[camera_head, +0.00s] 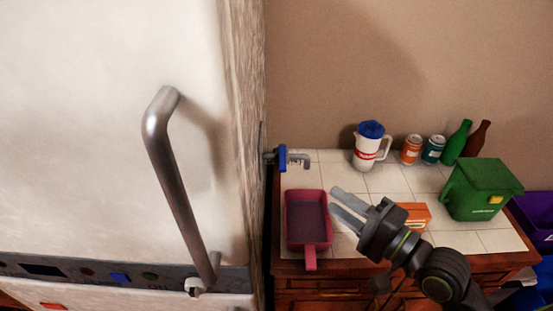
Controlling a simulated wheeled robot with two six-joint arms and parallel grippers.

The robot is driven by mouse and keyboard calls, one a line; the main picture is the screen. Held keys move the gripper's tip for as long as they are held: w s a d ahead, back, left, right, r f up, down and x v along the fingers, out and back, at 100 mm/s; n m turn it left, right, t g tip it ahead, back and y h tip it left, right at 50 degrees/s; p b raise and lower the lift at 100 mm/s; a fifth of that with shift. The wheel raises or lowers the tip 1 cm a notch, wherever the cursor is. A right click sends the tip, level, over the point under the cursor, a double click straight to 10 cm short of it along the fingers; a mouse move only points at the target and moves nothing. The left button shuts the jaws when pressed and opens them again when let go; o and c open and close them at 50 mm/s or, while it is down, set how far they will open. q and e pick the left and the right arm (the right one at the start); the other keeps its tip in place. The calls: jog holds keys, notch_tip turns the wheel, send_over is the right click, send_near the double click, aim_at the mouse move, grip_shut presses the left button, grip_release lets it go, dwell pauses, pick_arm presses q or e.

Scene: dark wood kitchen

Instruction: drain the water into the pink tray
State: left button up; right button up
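The pink tray (308,249) sits on the white tiled counter, near its front left, with its handle toward the front edge. Its inside looks dark; I cannot tell whether it holds water. A blue-handled tap or valve (283,158) with a grey spout stands at the counter's back left, behind the tray. My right gripper (340,205) reaches in from the lower right, just right of the tray. Its two fingers are apart with nothing between them. My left gripper is not in view.
A large white fridge-like appliance (90,120) with a long metal handle (175,190) fills the left. A white jug (367,153), cans (411,150), bottles (458,141), an orange box (414,215) and a green bin (481,190) stand on the counter (430,180).

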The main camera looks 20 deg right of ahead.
aim_at(282, 158)
jog(key=x, duration=1.7)
jog(key=shift+w+p, duration=0.15)
jog(key=shift+p, duration=0.25)
jog(key=shift+f, duration=0.1)
grip_shut()
